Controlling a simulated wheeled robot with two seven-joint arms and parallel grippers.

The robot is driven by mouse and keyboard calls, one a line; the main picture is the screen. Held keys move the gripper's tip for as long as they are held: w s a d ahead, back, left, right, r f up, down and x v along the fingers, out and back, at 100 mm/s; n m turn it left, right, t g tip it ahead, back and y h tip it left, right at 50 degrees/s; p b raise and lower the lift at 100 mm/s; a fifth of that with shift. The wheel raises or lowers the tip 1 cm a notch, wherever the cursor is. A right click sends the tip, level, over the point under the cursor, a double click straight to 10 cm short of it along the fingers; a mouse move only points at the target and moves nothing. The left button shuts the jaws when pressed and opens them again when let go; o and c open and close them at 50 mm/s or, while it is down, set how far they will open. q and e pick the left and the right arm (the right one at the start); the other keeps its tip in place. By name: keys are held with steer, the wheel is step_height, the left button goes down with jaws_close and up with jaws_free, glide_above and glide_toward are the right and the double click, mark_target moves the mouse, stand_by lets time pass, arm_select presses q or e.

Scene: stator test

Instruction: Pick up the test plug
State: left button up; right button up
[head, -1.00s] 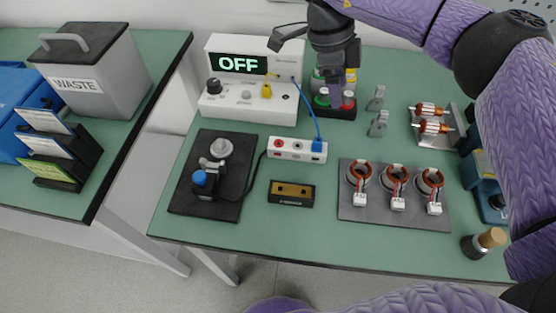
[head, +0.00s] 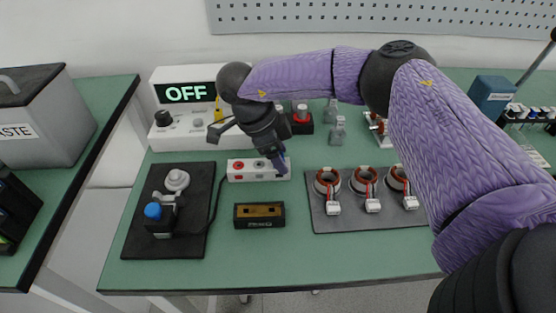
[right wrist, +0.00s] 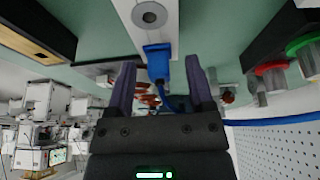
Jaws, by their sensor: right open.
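The test plug (right wrist: 158,62) is blue with a blue cable. In the right wrist view it sits at the end of the white socket strip (right wrist: 152,22), between my open fingers. My right gripper (right wrist: 160,75) has a finger on each side of it, with visible gaps. In the head view my right gripper (head: 279,163) points down at the right end of the socket strip (head: 243,172) and hides the plug. My left gripper is not in view.
Behind stands the white tester (head: 187,108) reading OFF. In front lies a black block with a tan top (head: 259,215). A black mat with a fixture (head: 140,235) is left, and a grey plate with stators (head: 340,221) is right. A red button box (head: 301,124) stands behind the gripper.

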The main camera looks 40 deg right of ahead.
steer(key=shift+r, duration=0.1)
steer(key=c, duration=0.7)
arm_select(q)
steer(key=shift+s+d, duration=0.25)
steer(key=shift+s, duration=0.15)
arm_select(e)
jaws_close()
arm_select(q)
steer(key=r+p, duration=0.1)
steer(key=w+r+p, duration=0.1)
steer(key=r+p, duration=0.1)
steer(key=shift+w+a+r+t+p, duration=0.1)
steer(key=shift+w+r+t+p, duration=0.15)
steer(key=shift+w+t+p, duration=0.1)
arm_select(e)
step_height(320, 180, up, 10)
